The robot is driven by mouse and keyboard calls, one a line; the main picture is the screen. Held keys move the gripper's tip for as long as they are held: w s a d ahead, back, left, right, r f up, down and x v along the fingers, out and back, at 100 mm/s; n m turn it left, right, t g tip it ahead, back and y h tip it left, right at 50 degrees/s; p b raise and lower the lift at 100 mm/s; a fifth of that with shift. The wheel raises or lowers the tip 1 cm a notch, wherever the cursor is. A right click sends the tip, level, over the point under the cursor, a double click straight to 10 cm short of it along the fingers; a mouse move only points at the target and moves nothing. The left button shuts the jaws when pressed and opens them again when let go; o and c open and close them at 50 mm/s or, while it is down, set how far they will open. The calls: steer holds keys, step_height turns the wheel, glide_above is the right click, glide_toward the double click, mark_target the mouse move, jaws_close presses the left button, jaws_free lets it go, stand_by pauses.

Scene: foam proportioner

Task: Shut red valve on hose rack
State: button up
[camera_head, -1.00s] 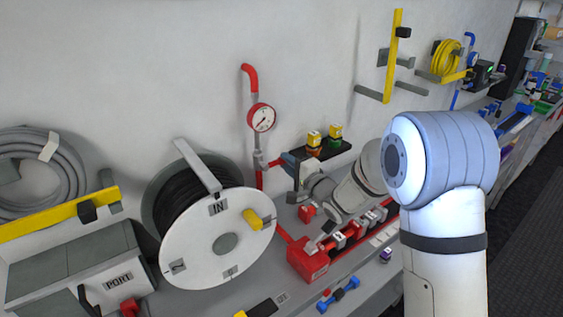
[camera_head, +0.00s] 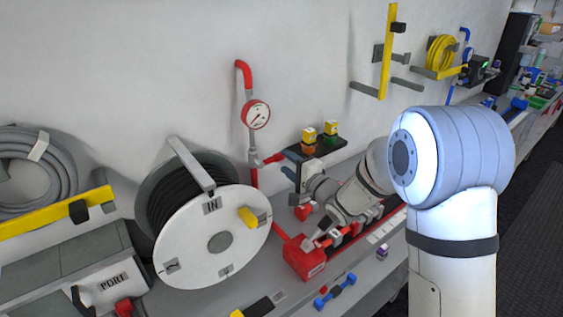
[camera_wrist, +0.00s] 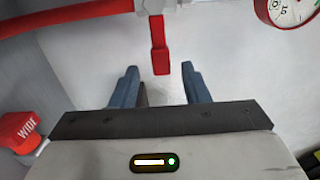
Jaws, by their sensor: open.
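The red valve handle (camera_head: 273,159) sticks out to the right from the vertical pipe below the gauge, across the pipe's line. In the wrist view the red handle (camera_wrist: 160,50) reaches from the pipe at the top toward my gripper (camera_wrist: 160,70). The two blue fingers stand apart, one on each side of the handle's line, with the handle's end near the gap between their tips. No finger visibly touches it. In the head view my gripper (camera_head: 289,173) is just right of and below the handle, partly hidden by my wrist.
A pressure gauge (camera_head: 256,114) sits on the pipe above the valve. A black shelf (camera_head: 322,148) with yellow-topped pieces is close behind my arm. A hose reel (camera_head: 212,240) stands at left, and a red box (camera_head: 303,259) is below. A red WIDE block (camera_wrist: 22,132) shows at wrist-view left.

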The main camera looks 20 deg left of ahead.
steer(key=v, duration=0.5)
steer(key=shift+s+d+b, duration=0.2)
steer(key=shift+d+b, duration=0.1)
steer(key=shift+b, duration=0.1)
steer(key=s+d+r+n+h, duration=0.1)
steer(key=s+d+h, duration=0.1)
steer(key=d+h, duration=0.6)
steer(key=s+d+r+n+h, duration=0.1)
steer(key=d+h, duration=0.3)
steer(key=d, duration=0.8)
steer(key=s+d+f+n+g+h, duration=0.1)
steer(key=s+d+g, duration=0.3)
steer(key=s, duration=0.8)
steer(key=s+d+f+n+g+h, duration=0.1)
steer(key=s+d+n+g, duration=0.3)
steer(key=s, duration=0.8)
steer(key=shift+s+d+n, duration=0.15)
steer(key=shift+d+n, duration=0.15)
steer(key=shift+d, duration=0.1)
steer(key=shift+f, duration=0.1)
